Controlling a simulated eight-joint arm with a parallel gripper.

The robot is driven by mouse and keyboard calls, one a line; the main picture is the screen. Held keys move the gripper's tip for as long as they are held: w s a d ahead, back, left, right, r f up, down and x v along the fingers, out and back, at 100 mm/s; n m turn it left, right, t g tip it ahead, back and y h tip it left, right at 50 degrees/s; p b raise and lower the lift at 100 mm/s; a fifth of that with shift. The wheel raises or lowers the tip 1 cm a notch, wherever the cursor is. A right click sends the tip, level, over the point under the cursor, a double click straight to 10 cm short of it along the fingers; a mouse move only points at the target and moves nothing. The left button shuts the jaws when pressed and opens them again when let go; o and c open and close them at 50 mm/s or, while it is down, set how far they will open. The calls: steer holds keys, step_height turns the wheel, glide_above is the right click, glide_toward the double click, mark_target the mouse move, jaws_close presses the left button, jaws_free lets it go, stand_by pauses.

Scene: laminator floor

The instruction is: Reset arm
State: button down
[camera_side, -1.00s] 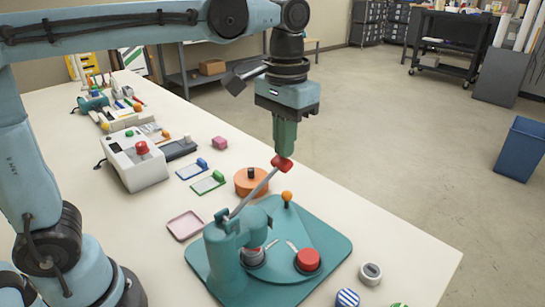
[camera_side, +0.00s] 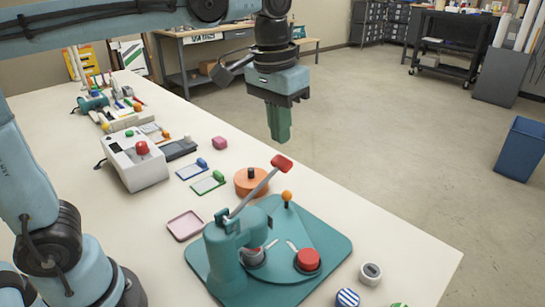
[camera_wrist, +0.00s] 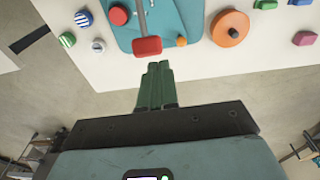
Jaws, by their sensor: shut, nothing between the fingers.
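My gripper (camera_side: 279,140) is shut and empty, with its green fingers pressed together above the table's right edge. In the wrist view my gripper (camera_wrist: 157,68) points toward the red lever handle. The teal press (camera_side: 222,262) stands on a teal base at the front of the table. Its lever (camera_side: 255,191) is raised at a slant and ends in a red handle (camera_side: 282,163). The handle also shows in the wrist view (camera_wrist: 147,46). My fingers are apart from the handle, above it and slightly left of it in the side view.
On the base are a red button (camera_side: 308,259) and an orange-knobbed stick (camera_side: 287,196). An orange disc (camera_side: 243,185), a pink tray (camera_side: 185,225) and a white control box (camera_side: 137,165) stand nearby. Badges lie behind. The air right of the table is clear.

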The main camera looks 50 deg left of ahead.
steer(key=s+a+f+t, duration=0.6)
steer(key=s+a+f, duration=0.1)
steer(key=f, duration=0.3)
steer(key=shift+a+f, duration=0.2)
steer(key=shift+f, duration=0.2)
stand_by(0.9)
